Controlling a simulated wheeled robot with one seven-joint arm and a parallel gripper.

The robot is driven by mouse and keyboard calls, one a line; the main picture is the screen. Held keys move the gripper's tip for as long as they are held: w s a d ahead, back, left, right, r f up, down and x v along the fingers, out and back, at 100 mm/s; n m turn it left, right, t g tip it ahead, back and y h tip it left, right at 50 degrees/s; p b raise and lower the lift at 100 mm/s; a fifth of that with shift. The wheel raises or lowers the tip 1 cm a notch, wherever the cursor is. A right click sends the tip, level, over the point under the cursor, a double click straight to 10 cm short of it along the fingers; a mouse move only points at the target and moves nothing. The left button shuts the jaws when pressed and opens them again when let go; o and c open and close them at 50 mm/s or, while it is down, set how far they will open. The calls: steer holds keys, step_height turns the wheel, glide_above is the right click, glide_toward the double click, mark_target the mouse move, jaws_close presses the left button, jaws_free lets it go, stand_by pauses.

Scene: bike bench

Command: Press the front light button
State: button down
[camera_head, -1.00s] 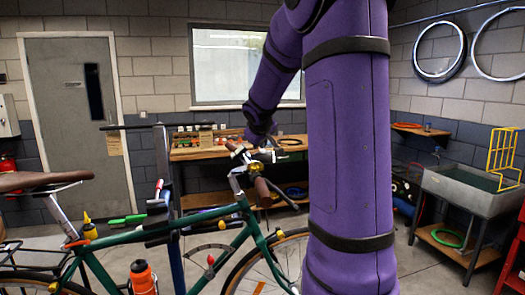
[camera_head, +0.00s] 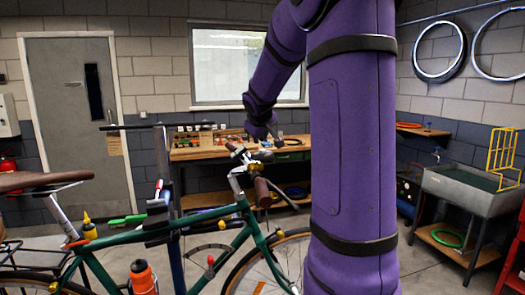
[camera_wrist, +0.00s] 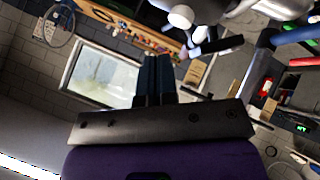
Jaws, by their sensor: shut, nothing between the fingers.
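The green bicycle (camera_head: 110,254) stands side-on, with its handlebar (camera_head: 262,190) at the middle of the head view. A small brass-coloured part (camera_head: 254,168) sits on the bar. I cannot make out the front light or its button for certain. My gripper (camera_head: 274,136) is above and just right of the handlebar, small and partly blended with the workbench behind. In the wrist view my gripper (camera_wrist: 156,62) is shut and empty, its dark fingers together. A pale rounded part (camera_wrist: 180,16) and a dark bar end (camera_wrist: 215,48) show beyond the fingertips, apart from them.
A wooden workbench (camera_head: 190,154) with small items stands behind the bicycle under the window. A repair-stand post (camera_head: 175,263) is beside the frame. A metal sink (camera_head: 470,188) is at the right. Some floor is clear between the front wheel and sink.

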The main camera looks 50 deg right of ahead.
steer(key=shift+r, duration=2.25)
